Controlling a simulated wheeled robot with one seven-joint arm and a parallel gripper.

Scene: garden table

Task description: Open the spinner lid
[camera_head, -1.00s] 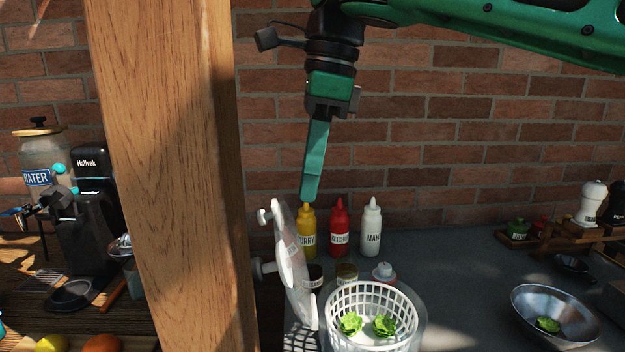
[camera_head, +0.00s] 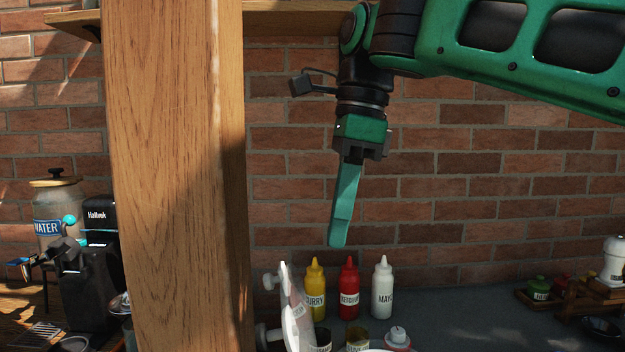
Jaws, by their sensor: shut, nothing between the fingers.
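The spinner lid (camera_head: 294,310) is a pale, partly clear disc with a knob. It stands tilted up on edge at the left of the spinner, in the open position. Only a sliver of the spinner's white rim (camera_head: 380,350) shows at the bottom edge of the picture; the rest is out of view. My gripper (camera_head: 338,244) is shut and empty. It hangs above the sauce bottles, up and to the right of the lid and apart from it.
Yellow (camera_head: 315,290), red (camera_head: 349,290) and white (camera_head: 382,290) squeeze bottles stand behind the lid. A wooden post (camera_head: 172,180) rises at the left. A brick wall is behind. A white mill (camera_head: 613,262) and small pots stand at the right.

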